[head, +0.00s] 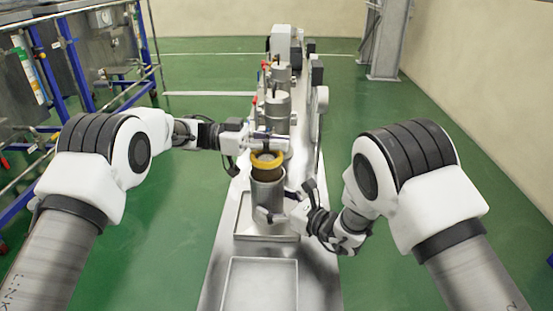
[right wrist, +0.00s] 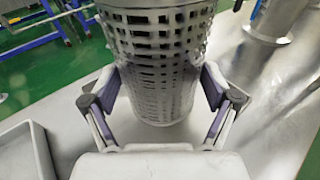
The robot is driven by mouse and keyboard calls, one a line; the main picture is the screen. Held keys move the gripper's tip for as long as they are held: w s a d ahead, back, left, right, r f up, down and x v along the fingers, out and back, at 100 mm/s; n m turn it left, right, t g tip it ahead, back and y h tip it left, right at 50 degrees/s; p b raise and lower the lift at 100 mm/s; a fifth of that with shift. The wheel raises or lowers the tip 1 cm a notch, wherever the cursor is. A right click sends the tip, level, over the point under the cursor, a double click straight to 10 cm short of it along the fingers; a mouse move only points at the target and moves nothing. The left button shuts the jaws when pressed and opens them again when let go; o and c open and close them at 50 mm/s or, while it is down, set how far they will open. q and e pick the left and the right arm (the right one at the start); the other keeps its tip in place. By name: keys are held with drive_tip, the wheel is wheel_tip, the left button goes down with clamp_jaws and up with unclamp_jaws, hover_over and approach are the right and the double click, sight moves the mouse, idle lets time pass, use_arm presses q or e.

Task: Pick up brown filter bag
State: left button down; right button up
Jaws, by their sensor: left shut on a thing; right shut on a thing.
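The brown filter bag (head: 267,175) has a yellow ring (head: 266,164) at its top. A short brown part shows between the ring and the metal basket (head: 268,198), and the rest is hidden in the basket. My left gripper (head: 264,144) is at the far side of the yellow ring and shut on the bag there. My right gripper (head: 280,207) is shut on the basket near its lower part. In the right wrist view the basket (right wrist: 152,65) is a perforated cylinder between the two fingers.
The basket is over a shallow tray (head: 265,237) on a long metal bench. Another empty tray (head: 260,285) lies nearer. Metal canisters (head: 277,110) stand in a row behind. A blue-framed rack (head: 75,75) is at the left. Green floor is clear on both sides.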

drive_tip(key=shift+s+f, duration=0.1)
use_arm(q)
wheel_tip(320, 180, up, 24)
use_arm(e)
drive_tip(key=o, duration=0.8)
drive_tip(key=shift+o, duration=0.2)
drive_tip(key=shift+d, duration=0.1)
